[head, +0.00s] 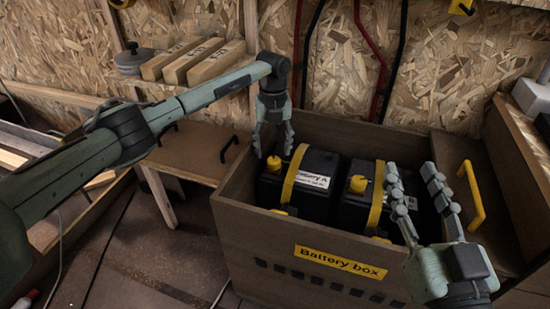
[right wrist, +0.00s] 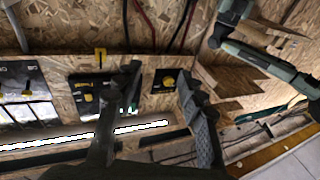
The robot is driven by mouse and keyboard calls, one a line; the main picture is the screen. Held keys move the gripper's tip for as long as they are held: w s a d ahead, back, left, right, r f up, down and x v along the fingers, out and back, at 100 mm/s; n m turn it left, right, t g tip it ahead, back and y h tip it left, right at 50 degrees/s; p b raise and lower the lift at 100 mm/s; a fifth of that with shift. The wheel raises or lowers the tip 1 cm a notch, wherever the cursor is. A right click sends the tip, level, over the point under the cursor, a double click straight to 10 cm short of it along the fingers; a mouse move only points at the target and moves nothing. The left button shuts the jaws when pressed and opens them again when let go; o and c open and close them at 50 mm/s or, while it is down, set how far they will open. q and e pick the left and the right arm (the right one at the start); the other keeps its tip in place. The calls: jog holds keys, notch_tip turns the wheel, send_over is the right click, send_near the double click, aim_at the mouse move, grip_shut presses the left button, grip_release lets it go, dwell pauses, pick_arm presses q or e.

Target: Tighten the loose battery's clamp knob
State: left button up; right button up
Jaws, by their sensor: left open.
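Two black batteries sit side by side in the wooden battery box (head: 300,272). The left battery (head: 322,162) has a white label that seems to read "Battery A", a yellow strap (head: 294,172) and a yellow knob (head: 274,163). The right battery (head: 352,204) has a strap (head: 376,196) and a yellow knob (head: 358,184). Which battery is loose cannot be told. My left gripper (head: 273,150) is open, pointing down just above the left battery's knob. My right gripper (head: 412,172) is open and empty over the box's right side; its spread fingers show in the right wrist view (right wrist: 158,78).
A yellow handle (head: 472,195) stands on the wooden panel right of the batteries. Wooden blocks (head: 190,62) lie on a shelf at the back left. Red and black cables run down the chipboard wall behind the box. A low wooden bench (head: 195,155) stands left of it.

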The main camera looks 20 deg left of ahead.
aim_at(274, 159)
pick_arm(q)
jog(key=shift+f, duration=2)
pick_arm(e)
jog(key=shift+s+a+r+t+y, duration=0.2)
jog(key=shift+r+t, duration=0.1)
jog(key=shift+r, duration=0.35)
jog(key=shift+s+a+r+t+y, duration=0.2)
jog(key=shift+r+t, duration=0.1)
jog(key=shift+r, duration=0.3)
pick_arm(q)
jog(key=shift+d, duration=0.1)
jog(key=c, duration=1.1)
